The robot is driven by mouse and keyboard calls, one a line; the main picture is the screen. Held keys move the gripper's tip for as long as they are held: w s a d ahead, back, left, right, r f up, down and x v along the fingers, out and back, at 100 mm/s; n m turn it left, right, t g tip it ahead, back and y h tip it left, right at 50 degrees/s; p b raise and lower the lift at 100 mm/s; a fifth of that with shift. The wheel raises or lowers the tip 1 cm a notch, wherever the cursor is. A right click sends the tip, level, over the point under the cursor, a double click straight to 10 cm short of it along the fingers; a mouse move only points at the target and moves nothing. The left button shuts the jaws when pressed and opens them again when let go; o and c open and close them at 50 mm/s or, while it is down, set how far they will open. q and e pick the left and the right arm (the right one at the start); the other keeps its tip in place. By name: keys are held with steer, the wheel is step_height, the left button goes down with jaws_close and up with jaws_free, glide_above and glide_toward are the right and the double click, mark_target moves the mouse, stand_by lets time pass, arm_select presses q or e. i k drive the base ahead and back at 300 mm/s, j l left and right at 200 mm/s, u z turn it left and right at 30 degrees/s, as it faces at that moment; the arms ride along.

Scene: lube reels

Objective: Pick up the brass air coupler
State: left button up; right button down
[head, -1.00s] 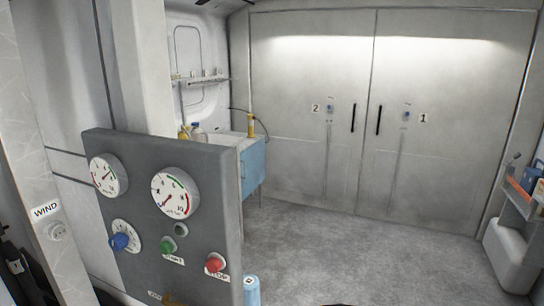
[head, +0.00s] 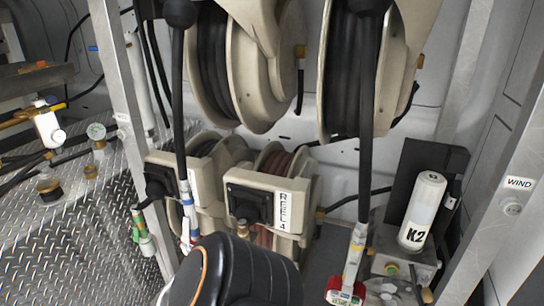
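I cannot tell for certain which part is the brass air coupler. A small brass fitting (head: 242,229) stands just below the box marked REEL 4, close above the black rounded body at the bottom. Another brass fitting with a dark base (head: 48,188) is on the diamond-plate deck at the left. A brass-coloured piece (head: 91,172) sits under a small gauge there. Neither of my grippers shows in the head view.
Large beige hose reels (head: 235,65) hang at the top, with smaller ones below. A black rounded body (head: 240,272) blocks the bottom middle. A white K2 canister (head: 422,210) stands at the right. Metal posts (head: 130,130) rise at both sides. The diamond-plate deck (head: 75,245) has bare room at lower left.

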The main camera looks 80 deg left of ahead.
mark_target(243, 232)
steer(key=u, duration=2.75)
